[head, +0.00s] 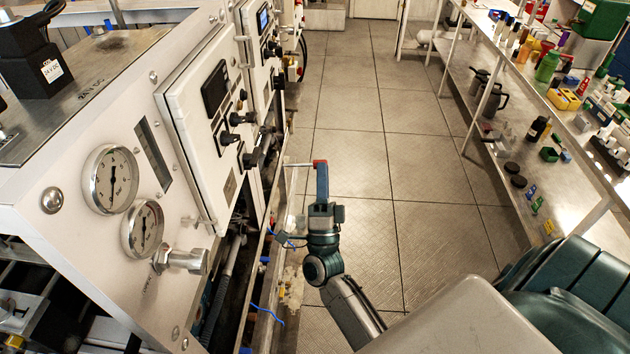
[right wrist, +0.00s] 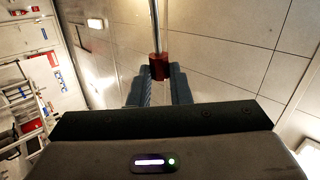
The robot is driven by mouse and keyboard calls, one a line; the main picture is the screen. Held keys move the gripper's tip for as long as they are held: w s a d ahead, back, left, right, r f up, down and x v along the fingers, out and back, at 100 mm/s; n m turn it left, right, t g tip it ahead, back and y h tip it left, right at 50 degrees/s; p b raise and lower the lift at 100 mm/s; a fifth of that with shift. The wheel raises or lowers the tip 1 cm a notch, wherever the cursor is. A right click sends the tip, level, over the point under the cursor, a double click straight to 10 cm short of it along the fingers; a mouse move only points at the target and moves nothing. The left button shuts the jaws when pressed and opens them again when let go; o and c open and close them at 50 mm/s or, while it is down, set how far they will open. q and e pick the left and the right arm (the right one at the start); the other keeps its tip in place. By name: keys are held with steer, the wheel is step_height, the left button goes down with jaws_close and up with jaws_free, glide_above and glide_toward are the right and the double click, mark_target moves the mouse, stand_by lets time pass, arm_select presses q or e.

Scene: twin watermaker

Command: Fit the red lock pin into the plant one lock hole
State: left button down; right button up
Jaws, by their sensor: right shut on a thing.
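The red lock pin has a red head (head: 319,163) and a thin pale shaft that points left toward the machine in the head view. My right gripper (head: 321,175) is shut on the red head, in front of the machine's side and over the walkway. In the right wrist view the red head (right wrist: 159,67) sits between the two fingertips, and the shaft runs up and away from it. The shaft's tip looks free in the head view, near the cabinet's edge. I cannot make out the lock hole. My left gripper is not in view.
The watermaker panel (head: 75,220) with two gauges and white control boxes (head: 210,135) fills the left. Blue cables (head: 268,312) hang low beside it. The tiled floor (head: 440,190) is clear. A shelf (head: 600,195) with bottles and small parts stands at right.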

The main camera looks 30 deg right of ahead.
stand_by(0.3)
steer(key=shift+w+a+f+b, duration=0.15)
steer(key=shift+w+a+b, duration=0.7)
steer(key=shift+a, duration=0.3)
steer(key=shift+w+a+f+b, duration=0.15)
steer(key=shift+w+a+b, duration=0.65)
steer(key=shift+a, duration=0.35)
stand_by(0.5)
steer(key=shift+w+a+f+b, duration=0.2)
steer(key=shift+w+a+b, duration=0.95)
steer(key=shift+a, duration=0.25)
steer(key=shift+w+a+r, duration=0.15)
steer(key=shift+w+a, duration=0.05)
steer(key=shift+a, duration=0.2)
stand_by(0.4)
